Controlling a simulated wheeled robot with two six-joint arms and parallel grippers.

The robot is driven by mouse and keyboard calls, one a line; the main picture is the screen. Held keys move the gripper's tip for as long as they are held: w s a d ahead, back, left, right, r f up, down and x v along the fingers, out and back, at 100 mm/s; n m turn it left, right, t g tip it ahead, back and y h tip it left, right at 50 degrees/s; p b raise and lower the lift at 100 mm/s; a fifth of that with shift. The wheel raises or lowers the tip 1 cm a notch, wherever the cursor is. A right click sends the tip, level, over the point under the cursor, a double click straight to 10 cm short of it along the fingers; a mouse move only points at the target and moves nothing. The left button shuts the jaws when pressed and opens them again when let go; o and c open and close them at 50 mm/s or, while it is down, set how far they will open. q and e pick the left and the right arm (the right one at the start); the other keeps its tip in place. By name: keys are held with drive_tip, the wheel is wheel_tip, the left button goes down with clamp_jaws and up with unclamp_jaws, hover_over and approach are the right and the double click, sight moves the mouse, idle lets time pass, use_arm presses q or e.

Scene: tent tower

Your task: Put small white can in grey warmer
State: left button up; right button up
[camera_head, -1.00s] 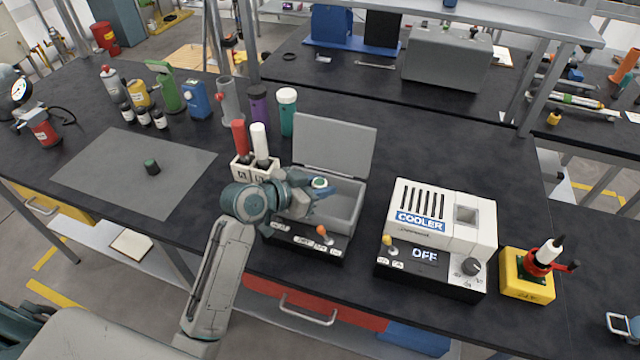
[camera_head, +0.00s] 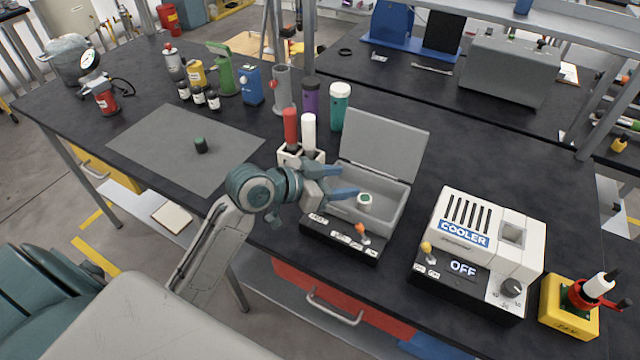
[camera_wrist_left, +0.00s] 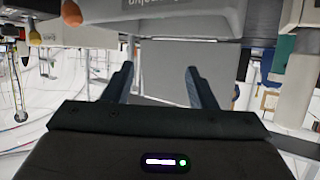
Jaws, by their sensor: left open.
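The small white can (camera_head: 365,201), with a green top, stands upright inside the open box of the grey warmer (camera_head: 390,222). The warmer's lid (camera_head: 384,145) is raised at the back. My left gripper (camera_head: 350,182) is open at the left side of the warmer, its blue fingers pointing right toward the can and apart from it. In the left wrist view the gripper (camera_wrist_left: 160,82) shows spread fingers with nothing between them, facing a grey surface. The can does not show there. My right gripper is not in view.
The white cooler (camera_head: 490,235), reading OFF, stands right of the warmer, with a yellow joystick box (camera_head: 568,308) beyond it. A holder (camera_head: 298,155) with red and white bottles is close behind my left gripper. A small dark can (camera_head: 201,145) is on the grey mat (camera_head: 165,150).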

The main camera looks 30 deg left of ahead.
use_arm(q)
drive_tip(key=v, duration=0.5)
drive_tip(key=shift+d+b, duration=0.1)
drive_tip(key=shift+b, duration=0.25)
idle(1.0)
drive_tip(key=shift+c, duration=0.4)
